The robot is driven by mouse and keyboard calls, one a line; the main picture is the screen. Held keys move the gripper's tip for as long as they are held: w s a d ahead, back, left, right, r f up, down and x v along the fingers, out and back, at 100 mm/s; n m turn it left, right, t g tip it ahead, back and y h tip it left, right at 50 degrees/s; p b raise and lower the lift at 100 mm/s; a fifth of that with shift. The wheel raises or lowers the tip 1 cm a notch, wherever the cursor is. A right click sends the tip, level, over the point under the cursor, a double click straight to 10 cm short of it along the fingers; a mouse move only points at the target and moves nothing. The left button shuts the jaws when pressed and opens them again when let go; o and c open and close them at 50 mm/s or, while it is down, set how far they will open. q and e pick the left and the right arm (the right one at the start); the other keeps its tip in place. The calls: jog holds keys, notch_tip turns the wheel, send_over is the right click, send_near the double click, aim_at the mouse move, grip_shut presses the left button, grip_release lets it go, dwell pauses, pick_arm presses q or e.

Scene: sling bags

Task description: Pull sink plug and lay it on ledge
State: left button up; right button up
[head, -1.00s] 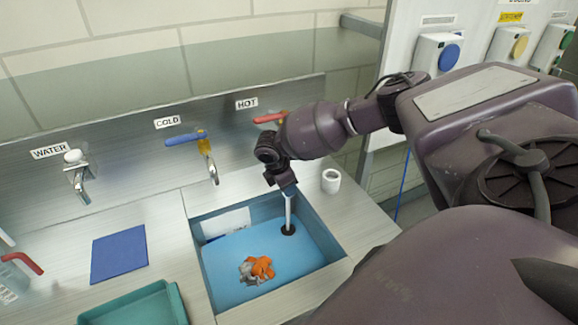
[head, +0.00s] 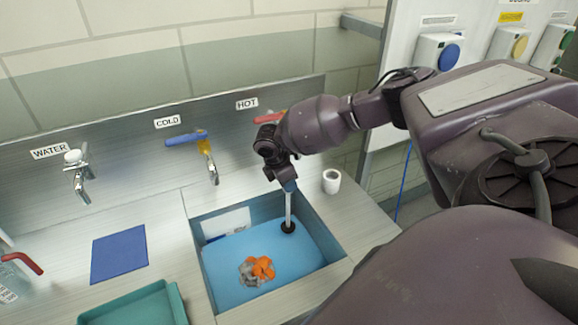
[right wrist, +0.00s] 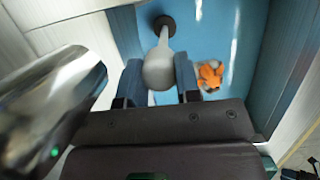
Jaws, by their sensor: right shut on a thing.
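The sink plug has a dark round base (head: 288,227) and an upright pale stem (head: 288,206). It is in the back right part of the sink (head: 213,280). My right gripper (head: 287,187) is shut on its top end from above. In the right wrist view, its rounded grey knob (right wrist: 159,70) sits between the two fingers, with the dark base (right wrist: 164,24) beyond. I cannot tell whether the base touches the sink floor. The pale metal ledge (head: 365,225) runs around the sink. My left gripper is not in view.
An orange and grey crumpled item (head: 258,269) lies in the sink. A white cup (head: 331,181) stands on the ledge right of it. Blurred chrome (right wrist: 60,110) is close in the right wrist view. A blue mat (head: 119,254) and teal tray (head: 140,305) lie left.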

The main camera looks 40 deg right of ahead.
jog(key=shift+r, duration=1.9)
